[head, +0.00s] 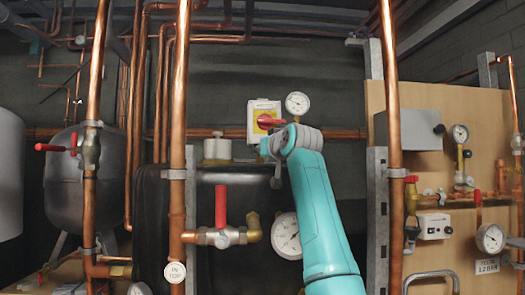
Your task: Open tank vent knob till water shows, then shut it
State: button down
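A black tank (152,240) stands in the middle, behind copper pipes. A pale, cap-like fitting (217,149) sits at its top; I cannot tell if this is the vent knob. No water shows there. My teal arm rises from the lower right of the tank, and its grey wrist is in front of the wall, right of the fitting and apart from it. My gripper (277,176) is mostly hidden behind the wrist; only a small dark part shows below it, and its fingers cannot be made out.
Vertical copper pipes (179,120) and (391,120) flank the space.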

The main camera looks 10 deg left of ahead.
jog(key=shift+m+t+h, duration=0.6)
jog(key=shift+m+h, duration=0.1)
jog(key=shift+h, duration=0.3)
jog(key=c, duration=0.9)
grip_release()
jog(key=shift+a, duration=0.1)
jog(key=shift+c, duration=0.2)
jog(key=v, duration=1.2)
